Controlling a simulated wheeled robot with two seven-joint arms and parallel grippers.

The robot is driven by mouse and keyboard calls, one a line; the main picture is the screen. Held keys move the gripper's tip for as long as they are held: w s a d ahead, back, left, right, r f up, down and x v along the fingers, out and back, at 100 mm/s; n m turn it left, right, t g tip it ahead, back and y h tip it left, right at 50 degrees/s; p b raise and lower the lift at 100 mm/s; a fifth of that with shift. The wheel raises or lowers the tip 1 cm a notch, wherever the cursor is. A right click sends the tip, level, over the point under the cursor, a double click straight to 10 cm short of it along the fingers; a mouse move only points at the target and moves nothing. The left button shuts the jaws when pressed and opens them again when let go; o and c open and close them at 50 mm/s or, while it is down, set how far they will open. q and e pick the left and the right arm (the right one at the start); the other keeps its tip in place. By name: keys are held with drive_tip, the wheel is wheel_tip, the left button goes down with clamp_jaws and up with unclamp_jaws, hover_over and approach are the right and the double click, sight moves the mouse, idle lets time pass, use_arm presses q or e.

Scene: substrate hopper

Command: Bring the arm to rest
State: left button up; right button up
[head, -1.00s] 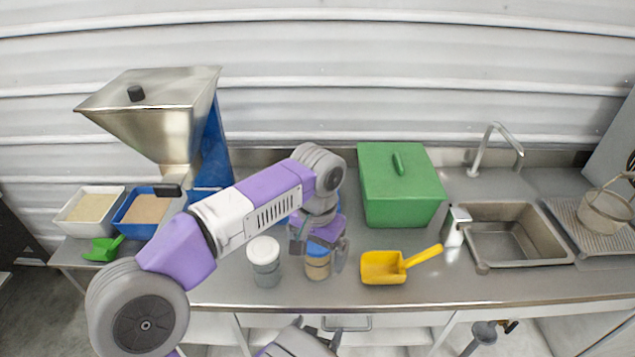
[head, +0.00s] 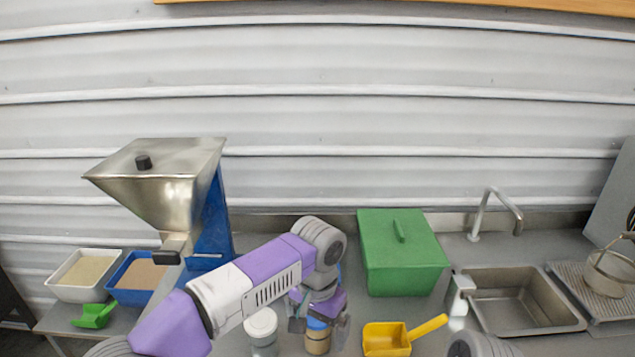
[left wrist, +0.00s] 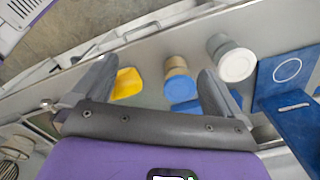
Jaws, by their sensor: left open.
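My left arm comes in from the left over the counter, and its gripper (head: 319,325) points down, open, with nothing held. It is close to a small jar with a blue lid (head: 318,340). In the left wrist view the open fingers (left wrist: 158,70) stand wide apart, and the blue lid (left wrist: 182,89) shows between them, apart from them. A white-lidded jar (head: 261,324) stands just left of the gripper; it also shows in the left wrist view (left wrist: 236,64). My right gripper is not in view.
A steel hopper (head: 165,185) on a blue stand (head: 214,225) is at the left, by a white tray (head: 75,291), a blue tray (head: 135,296) and a green scoop (head: 93,316). A green lidded box (head: 405,265), yellow scoop (head: 387,340) and sink (head: 515,305) are right.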

use_arm(q)
wheel_tip(320, 180, down, 26)
drive_tip(key=s+a+n+g+h, duration=0.1)
drive_tip(key=s+n+h, duration=0.1)
drive_tip(key=h, duration=0.2)
drive_tip(key=s+a+f+n, duration=0.3)
drive_tip(key=s+a+f, duration=0.1)
drive_tip(key=s+f, duration=0.3)
drive_tip(key=s+a+f+n+t, duration=0.1)
drive_tip(key=s+a+f+n, duration=0.2)
drive_tip(key=s+f, duration=0.5)
drive_tip(key=shift+a+f+n, duration=0.4)
drive_tip(key=shift+a+f, duration=0.15)
drive_tip(key=shift+a, duration=0.3)
drive_tip(key=shift+s, duration=0.1)
